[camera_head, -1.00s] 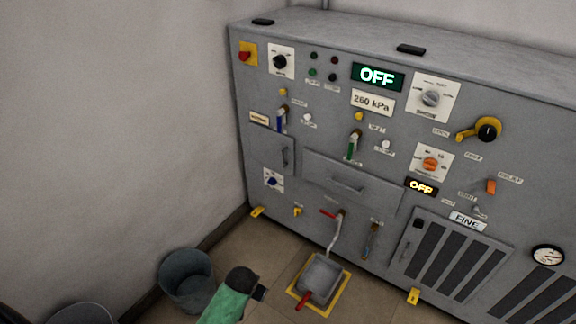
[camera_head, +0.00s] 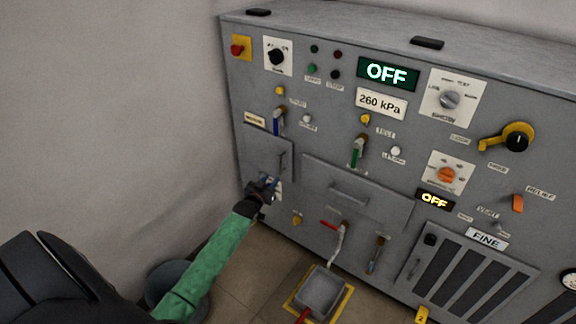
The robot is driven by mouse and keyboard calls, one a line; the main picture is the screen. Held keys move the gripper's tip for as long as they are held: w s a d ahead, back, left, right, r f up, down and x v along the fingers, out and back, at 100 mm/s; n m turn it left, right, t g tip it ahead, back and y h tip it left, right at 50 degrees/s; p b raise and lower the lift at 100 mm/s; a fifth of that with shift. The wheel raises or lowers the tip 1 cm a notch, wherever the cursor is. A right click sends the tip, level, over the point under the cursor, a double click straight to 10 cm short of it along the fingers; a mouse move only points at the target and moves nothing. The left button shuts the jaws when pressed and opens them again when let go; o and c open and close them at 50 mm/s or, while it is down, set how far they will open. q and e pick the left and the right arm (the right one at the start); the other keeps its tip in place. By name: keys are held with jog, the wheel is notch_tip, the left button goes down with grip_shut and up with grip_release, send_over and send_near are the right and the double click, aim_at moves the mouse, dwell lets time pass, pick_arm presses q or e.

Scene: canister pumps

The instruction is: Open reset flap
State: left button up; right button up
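A small grey door (camera_head: 262,148) with an upright handle (camera_head: 283,160) is on the left of the grey panel. It looks shut, and its label (camera_head: 254,119) is too small to read. I cannot tell for sure that this is the reset flap. My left gripper (camera_head: 268,186) is at the panel just below this door, in front of a white plate with a blue knob that it mostly covers. The fingers are small and dark, so I cannot tell whether they are open or touching anything. My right gripper is not in view.
A wide drawer (camera_head: 382,202) is right of the small door. A blue-handled valve (camera_head: 279,121) and a green-handled valve (camera_head: 357,152) stick out above. A grey basin (camera_head: 320,290) with a red-handled tap over it stands on the floor. A bucket (camera_head: 160,275) is partly behind my arm.

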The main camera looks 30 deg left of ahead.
aim_at(280, 165)
pick_arm(q)
jog(key=w+r, duration=0.1)
jog(key=w, duration=0.6)
jog(key=shift+w+a+r+t+p, duration=0.3)
jog(key=shift+a+r+t+p, duration=0.05)
jog(key=shift+a+t+p, duration=0.05)
grip_shut()
